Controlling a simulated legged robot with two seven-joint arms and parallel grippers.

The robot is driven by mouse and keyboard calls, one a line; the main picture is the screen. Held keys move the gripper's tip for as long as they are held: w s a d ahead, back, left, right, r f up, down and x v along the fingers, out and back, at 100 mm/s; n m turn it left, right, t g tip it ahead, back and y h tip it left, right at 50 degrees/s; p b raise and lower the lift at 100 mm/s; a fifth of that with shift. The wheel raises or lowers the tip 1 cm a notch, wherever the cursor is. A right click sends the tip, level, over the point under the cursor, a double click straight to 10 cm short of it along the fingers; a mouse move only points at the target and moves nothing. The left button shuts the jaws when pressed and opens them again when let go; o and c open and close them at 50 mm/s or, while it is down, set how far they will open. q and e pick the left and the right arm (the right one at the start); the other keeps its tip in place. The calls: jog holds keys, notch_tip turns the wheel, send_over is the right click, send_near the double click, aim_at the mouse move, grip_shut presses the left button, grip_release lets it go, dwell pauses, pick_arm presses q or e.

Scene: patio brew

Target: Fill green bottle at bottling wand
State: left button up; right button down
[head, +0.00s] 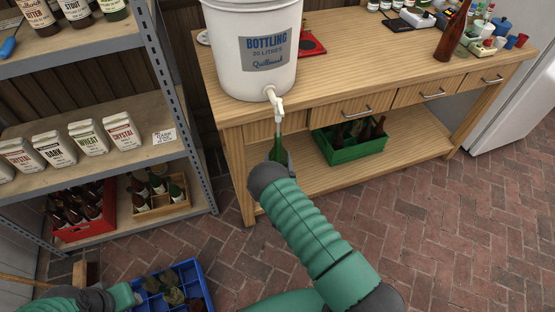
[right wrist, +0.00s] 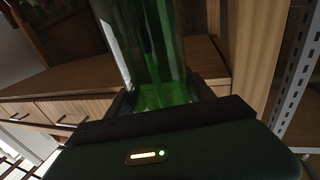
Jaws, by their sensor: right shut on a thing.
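The white bottling bucket (head: 252,50) stands at the left end of the wooden bench. Its tap (head: 273,96) points down at the front, with the thin bottling wand (head: 278,115) below it. The green bottle (head: 279,150) is upright under the tap, its neck around or just behind the wand; I cannot tell which. In the right wrist view the bottle (right wrist: 155,50) stands between the fingers of my right gripper (right wrist: 163,99), which is shut on it. My wrist hides its lower part in the head view. My left gripper (head: 130,296) is low beside the blue crate, its fingers unclear.
The blue crate (head: 197,276) holds dark items on the brick floor. A green crate (head: 349,153) of bottles sits on the bench's lower shelf. A brown bottle (head: 452,32) stands on the bench's right. Shelving (head: 172,90) with bags, a red crate (head: 107,218) and a wooden crate (head: 159,207) is left.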

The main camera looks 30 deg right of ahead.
jog(key=shift+r+p, duration=0.6)
jog(key=shift+r, duration=0.5)
dwell(6.9)
